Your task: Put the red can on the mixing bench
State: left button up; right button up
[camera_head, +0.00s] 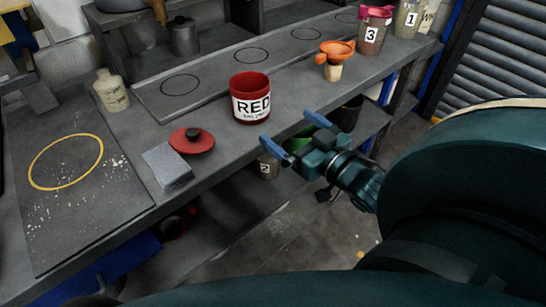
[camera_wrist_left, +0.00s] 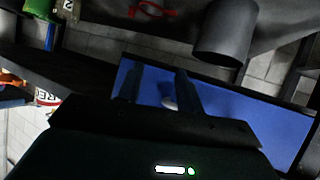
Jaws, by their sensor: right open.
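The red can (camera_head: 251,97), with a white label reading RED, stands upright and without a lid on the grey bench (camera_head: 225,165), near its front edge. A red lid (camera_head: 196,144) with a dark knob lies to its left. My right gripper (camera_head: 291,131) is open and empty, in front of and to the right of the can, its blue fingertips apart from it. My left gripper (camera_wrist_left: 158,87) shows only in the left wrist view, its two fingers apart with nothing clearly held, before a blue panel (camera_wrist_left: 240,112).
A grey block (camera_head: 167,165) lies by the lid. A dark board with a yellow ring (camera_head: 66,162) is at the left; a pale bottle (camera_head: 111,91) stands behind. Shelves lie below the bench.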

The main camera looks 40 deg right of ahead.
jog(key=s+a+f+n+g+y, duration=0.1)
jog(key=s+a+f+g, duration=0.2)
jog(key=a+f, duration=0.6)
jog(key=s+a+f+n+g+y, duration=0.1)
jog(key=s+a+f+g+y, duration=0.1)
jog(key=s+a+f, duration=0.3)
jog(key=a+f+g, duration=0.1)
jog(key=a+f, duration=0.2)
jog(key=a, duration=0.2)
jog(key=shift+f+g, duration=0.3)
jog(key=shift+f, duration=0.1)
jog(key=shift+a+r, duration=0.1)
pick_arm(q)
jog(key=shift+s+a+r+g+y+p, duration=0.25)
jog(key=shift+a+r+p, duration=0.3)
jog(key=shift+p, duration=1.2)
jog(key=shift+s+a+r+g+y+p, duration=0.25)
jog(key=shift+r+p, duration=0.35)
jog(key=shift+p, duration=1.1)
pick_arm(e)
jog(key=shift+s+d+r+g+h, duration=0.15)
jog(key=shift+d+r+g, duration=0.05)
jog(key=shift+d+r, duration=0.3)
jog(key=shift+s+d+r+g+h, duration=0.1)
jog(key=shift+d+r+g+h, duration=0.1)
jog(key=shift+d+r, duration=0.3)
